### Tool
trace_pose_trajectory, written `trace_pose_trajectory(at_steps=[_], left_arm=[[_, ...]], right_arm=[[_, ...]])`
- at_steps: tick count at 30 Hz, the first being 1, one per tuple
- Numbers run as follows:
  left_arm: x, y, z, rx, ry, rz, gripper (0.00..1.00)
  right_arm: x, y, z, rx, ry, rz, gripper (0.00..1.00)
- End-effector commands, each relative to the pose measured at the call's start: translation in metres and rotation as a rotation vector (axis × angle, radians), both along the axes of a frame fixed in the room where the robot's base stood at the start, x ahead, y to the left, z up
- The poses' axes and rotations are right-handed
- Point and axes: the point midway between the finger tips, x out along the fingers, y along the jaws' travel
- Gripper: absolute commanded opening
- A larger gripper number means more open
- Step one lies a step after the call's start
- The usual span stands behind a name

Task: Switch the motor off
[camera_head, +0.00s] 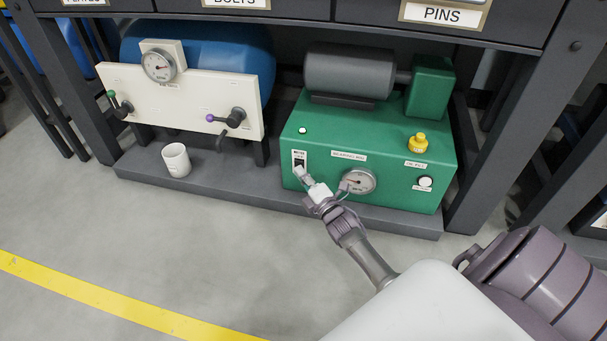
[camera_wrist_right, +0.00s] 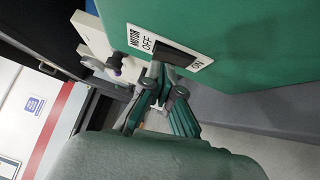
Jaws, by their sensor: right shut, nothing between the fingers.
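The motor switch (camera_head: 299,157) is a dark rocker on a white plate on the front of the green bearing rig (camera_head: 292,138). In the right wrist view the rocker (camera_wrist_right: 177,56) sits between the printed words OFF and ON. I cannot tell which end is pressed in. My right gripper (camera_head: 301,172) is shut and empty, right at the lower part of the switch plate. In the wrist view its fingertips (camera_wrist_right: 164,76) are close to the OFF end; I cannot tell if they touch. The left gripper is not in view.
A round gauge (camera_head: 358,181) is just right of my right gripper, with a yellow cap (camera_head: 417,142) above on the rig. A white mug (camera_head: 176,160) stands on the grey shelf (camera_head: 215,187) before a cream panel (camera_head: 150,105) with levers. The floor in front is clear.

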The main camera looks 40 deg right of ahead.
Motion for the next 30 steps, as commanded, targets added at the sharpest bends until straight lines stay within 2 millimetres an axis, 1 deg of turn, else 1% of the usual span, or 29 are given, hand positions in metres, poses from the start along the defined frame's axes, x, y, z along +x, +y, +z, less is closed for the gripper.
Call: trace_pose_trajectory(at_steps=[14, 17, 20, 22, 30], left_arm=[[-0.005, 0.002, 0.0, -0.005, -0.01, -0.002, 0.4], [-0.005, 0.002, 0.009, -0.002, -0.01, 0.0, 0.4], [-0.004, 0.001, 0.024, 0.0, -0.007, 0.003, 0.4], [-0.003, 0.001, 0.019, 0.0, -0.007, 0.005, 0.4], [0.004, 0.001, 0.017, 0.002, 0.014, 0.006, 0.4]], right_arm=[[0.0, 0.002, 0.001, 0.001, 0.0, -0.001, 0.0], [0.002, 0.0, 0.006, 0.015, 0.014, 0.0, 0.0], [0.005, -0.004, 0.012, 0.051, 0.045, 0.0, 0.0], [0.006, -0.005, 0.005, 0.06, 0.051, -0.001, 0.0], [0.007, -0.007, 0.008, 0.058, 0.045, -0.005, 0.0]])
